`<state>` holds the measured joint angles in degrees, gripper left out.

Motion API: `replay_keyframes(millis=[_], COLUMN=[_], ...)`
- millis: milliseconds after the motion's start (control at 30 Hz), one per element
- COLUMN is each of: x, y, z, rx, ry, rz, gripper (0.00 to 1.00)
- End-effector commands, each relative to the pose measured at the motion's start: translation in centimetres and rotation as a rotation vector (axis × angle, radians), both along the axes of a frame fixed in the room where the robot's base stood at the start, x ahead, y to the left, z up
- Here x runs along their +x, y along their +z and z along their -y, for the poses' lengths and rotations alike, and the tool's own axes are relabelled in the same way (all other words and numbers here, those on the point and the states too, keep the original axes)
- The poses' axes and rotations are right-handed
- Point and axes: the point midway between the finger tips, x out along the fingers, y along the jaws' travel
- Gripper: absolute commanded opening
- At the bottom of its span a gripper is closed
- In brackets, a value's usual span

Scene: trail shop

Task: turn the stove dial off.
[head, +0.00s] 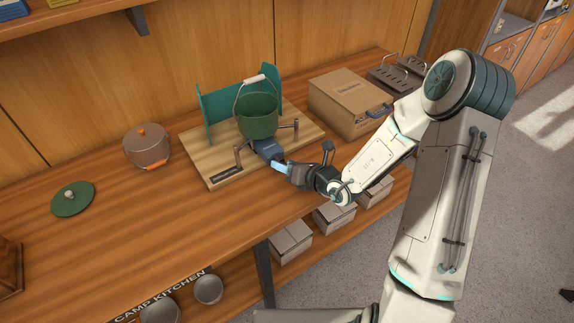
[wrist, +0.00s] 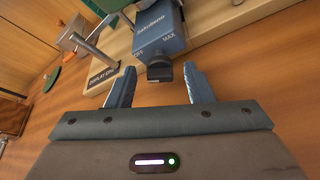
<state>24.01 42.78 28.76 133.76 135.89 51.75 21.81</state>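The camp stove has a blue-grey control box (head: 268,148) at the front edge of a wooden board, under a green pot (head: 257,118). In the wrist view the control box (wrist: 160,32) carries OFF at left and MAX at right. Its dark dial (wrist: 159,72) sticks out below these marks; I cannot make out its setting. My gripper (wrist: 159,78) is open, its two blue fingers on either side of the dial, with a gap visible on both sides. In the head view my gripper (head: 281,166) is just in front of the box, and the dial is hidden.
A teal windscreen (head: 216,102) stands behind the pot. The wooden board (head: 212,162) lies on the counter.

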Motion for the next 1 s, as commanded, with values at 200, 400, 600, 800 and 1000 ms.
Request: replay_keyframes(millis=[200, 400, 600, 800, 1000], x=[-0.6, -2.8, -5.7, -7.4, -7.6], y=[0.3, 1.4, 2.8, 4.3, 4.7], z=[0.7, 3.1, 5.9, 7.6, 8.1], rx=[-0.001, -0.003, -0.003, 0.003, 0.006], ry=[0.0, -0.003, -0.004, 0.0, 0.0], rz=[0.002, 0.003, 0.001, -0.003, -0.004], gripper=[0.47, 0.47, 0.47, 0.47, 0.47])
